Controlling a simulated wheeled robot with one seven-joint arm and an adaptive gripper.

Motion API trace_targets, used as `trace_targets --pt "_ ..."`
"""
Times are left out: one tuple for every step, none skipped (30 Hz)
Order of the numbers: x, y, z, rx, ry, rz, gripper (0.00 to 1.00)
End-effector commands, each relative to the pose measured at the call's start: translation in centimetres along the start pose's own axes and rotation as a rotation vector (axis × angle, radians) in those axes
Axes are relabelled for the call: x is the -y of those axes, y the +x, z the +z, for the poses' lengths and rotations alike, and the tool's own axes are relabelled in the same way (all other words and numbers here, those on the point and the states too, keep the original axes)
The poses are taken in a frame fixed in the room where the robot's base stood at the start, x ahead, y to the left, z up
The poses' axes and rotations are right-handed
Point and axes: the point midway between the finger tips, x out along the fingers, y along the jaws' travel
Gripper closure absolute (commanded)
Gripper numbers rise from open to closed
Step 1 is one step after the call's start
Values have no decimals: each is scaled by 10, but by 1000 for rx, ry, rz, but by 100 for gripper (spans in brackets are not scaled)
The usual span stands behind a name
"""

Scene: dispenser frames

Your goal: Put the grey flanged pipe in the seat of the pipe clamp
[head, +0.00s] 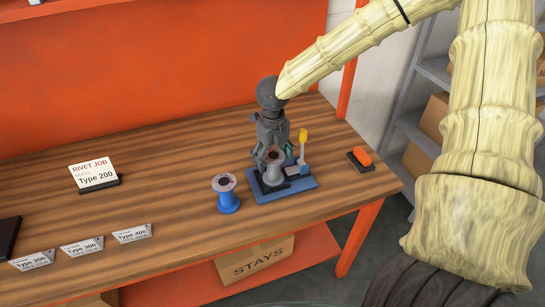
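The grey flanged pipe (273,172) stands upright at the pipe clamp, with its open top showing. The clamp has a blue base plate (293,191) and an upright lever with a yellow tip (303,135). My gripper (270,157) points down from above, with its fingers at the pipe's top flange. Whether the fingers press on the pipe or only surround it is too small to tell. The pipe's lower end and the clamp seat are partly hidden, so I cannot tell whether the pipe is fully seated.
A blue flanged pipe (228,202) stands just left of the clamp. An orange button on a dark base (361,158) lies to the right. A "RIVET JOB Type 200" card (94,174) and several type labels (133,233) are on the left. The wooden table (180,190) is clear between.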

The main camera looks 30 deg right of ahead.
Motion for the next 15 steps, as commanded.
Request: trace_targets --pt "0 0 0 0 0 0 19" --pt "0 0 0 0 0 0 19" --pt "0 0 0 0 0 0 19" --pt "0 0 0 0 0 0 19" --pt "0 0 0 0 0 0 19" --pt "0 0 0 0 0 0 19" --pt "0 0 0 0 0 0 19" --pt "0 0 0 0 0 0 19" --pt "0 0 0 0 0 0 19" --pt "0 -1 0 0 0 0 19" --pt "0 -2 0 1 0 0 19" --pt "0 -4 0 1 0 0 19" --pt "0 -6 0 1 1 0 19" --pt "0 -8 0 2 1 1 19" --pt "0 -11 0 2 1 1 19"
